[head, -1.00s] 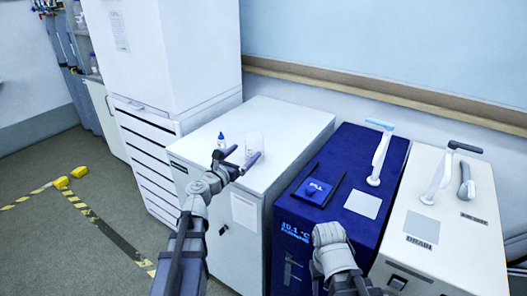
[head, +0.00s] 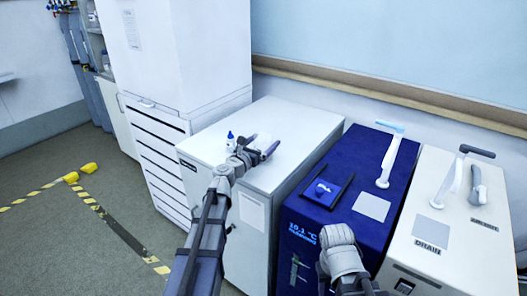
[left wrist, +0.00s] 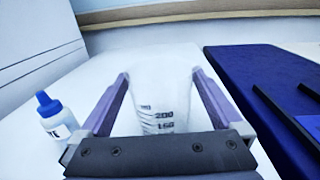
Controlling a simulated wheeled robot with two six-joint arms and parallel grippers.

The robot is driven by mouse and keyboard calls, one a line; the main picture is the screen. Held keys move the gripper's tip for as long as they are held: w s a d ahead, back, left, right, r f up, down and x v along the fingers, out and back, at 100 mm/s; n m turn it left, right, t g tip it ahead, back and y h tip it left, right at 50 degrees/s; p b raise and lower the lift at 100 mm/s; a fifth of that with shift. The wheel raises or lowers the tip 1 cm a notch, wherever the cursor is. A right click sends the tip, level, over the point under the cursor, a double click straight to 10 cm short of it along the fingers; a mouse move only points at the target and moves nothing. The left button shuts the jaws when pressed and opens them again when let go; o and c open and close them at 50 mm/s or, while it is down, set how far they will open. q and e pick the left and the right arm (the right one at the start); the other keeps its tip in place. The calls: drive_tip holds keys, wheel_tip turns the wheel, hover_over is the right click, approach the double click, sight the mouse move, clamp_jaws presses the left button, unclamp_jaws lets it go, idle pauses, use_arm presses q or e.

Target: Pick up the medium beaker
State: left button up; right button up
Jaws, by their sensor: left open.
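The medium beaker (left wrist: 160,95) is clear with dark volume marks, and it stands upright on the white cabinet top. In the left wrist view it sits between the two purple fingers of my left gripper (left wrist: 160,95), which are open on either side of it. In the head view my left gripper (head: 262,153) is over the cabinet top and mostly hides the beaker (head: 262,140). Whether a finger touches the glass cannot be told. My right arm's grey end part shows at the bottom of the head view, but its fingers do not.
A small blue-capped bottle (left wrist: 58,118) stands just left of the left gripper; it also shows in the head view (head: 230,142). A dark blue unit (head: 345,160) and a white unit (head: 470,245) with taps stand to the right. A tall white cabinet (head: 180,60) rises behind left.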

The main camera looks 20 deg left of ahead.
use_arm(q)
drive_tip(key=c, duration=1.2)
drive_tip(key=shift+o, duration=0.2)
drive_tip(key=shift+r, duration=0.15)
wheel_tip(320, 180, up, 10)
drive_tip(key=p, duration=1)
